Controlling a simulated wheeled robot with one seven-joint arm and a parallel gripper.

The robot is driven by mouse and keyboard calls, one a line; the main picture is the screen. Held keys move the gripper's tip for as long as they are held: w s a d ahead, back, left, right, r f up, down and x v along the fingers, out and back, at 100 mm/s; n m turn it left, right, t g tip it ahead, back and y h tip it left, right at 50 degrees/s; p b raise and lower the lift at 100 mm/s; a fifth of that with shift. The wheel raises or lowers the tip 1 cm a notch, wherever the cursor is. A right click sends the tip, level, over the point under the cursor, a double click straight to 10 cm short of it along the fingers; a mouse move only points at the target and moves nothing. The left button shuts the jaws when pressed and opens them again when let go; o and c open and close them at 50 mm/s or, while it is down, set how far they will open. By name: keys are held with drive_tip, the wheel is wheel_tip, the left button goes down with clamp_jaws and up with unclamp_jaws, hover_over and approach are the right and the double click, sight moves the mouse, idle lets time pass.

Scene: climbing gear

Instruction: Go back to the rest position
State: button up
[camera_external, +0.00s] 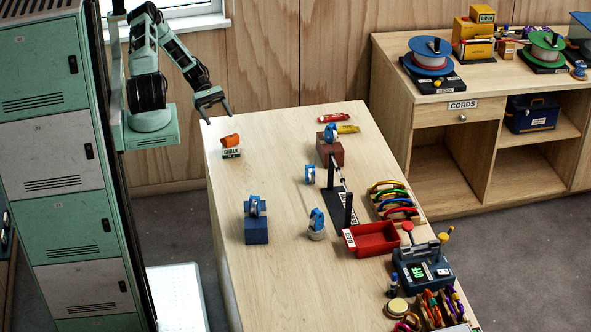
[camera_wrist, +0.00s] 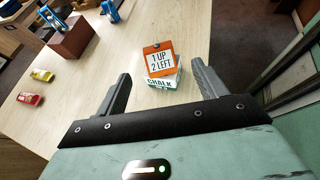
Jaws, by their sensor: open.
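My gripper (camera_external: 217,108) is open and empty in the external view, held above the far left corner of the wooden table (camera_external: 275,185). In the wrist view its two fingers (camera_wrist: 160,93) stand wide apart. An orange block (camera_external: 231,140) rests on a white block marked CHALK (camera_external: 232,153), below and a little to the right of the gripper. In the wrist view the orange block (camera_wrist: 158,59) carries a label reading "1 UP 2 LEFT" and appears beyond the fingertips, with the chalk block (camera_wrist: 163,80) under it.
Red (camera_external: 333,117) and yellow (camera_external: 348,129) tubes lie at the back. A red tray (camera_external: 375,240) is at right. Green lockers (camera_external: 62,170) stand left.

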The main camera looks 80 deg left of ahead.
drive_tip(key=w+d+r+m+g+y, duration=0.2)
drive_tip(key=d+m+g, duration=0.1)
drive_tip(key=w+d+r+m+g, duration=0.1)
drive_tip(key=d+m, duration=0.1)
drive_tip(key=shift+w+d+g+y, duration=0.1)
drive_tip(key=shift+g+y, duration=0.3)
drive_tip(key=w+d+r+m+t+y, duration=0.3)
drive_tip(key=d+r+m+y, duration=0.6)
drive_tip(key=d+r+m, duration=0.95)
drive_tip(key=s+a+f+n+g+b, duration=0.1)
drive_tip(key=s+a+f+n+b, duration=0.3)
drive_tip(key=s+a+f+b, duration=0.2)
drive_tip(key=s+a+f+n+g+y+b, duration=0.1)
drive_tip(key=s+a+f+n+b, duration=0.4)
drive_tip(key=a, duration=0.5)
drive_tip(key=shift+s+a+f+g+b, duration=0.25)
drive_tip(key=shift+s+f+g+b, duration=0.1)
drive_tip(key=shift+s+b, duration=0.55)
drive_tip(key=shift+s+n, duration=0.1)
drive_tip(key=shift+n, duration=0.15)
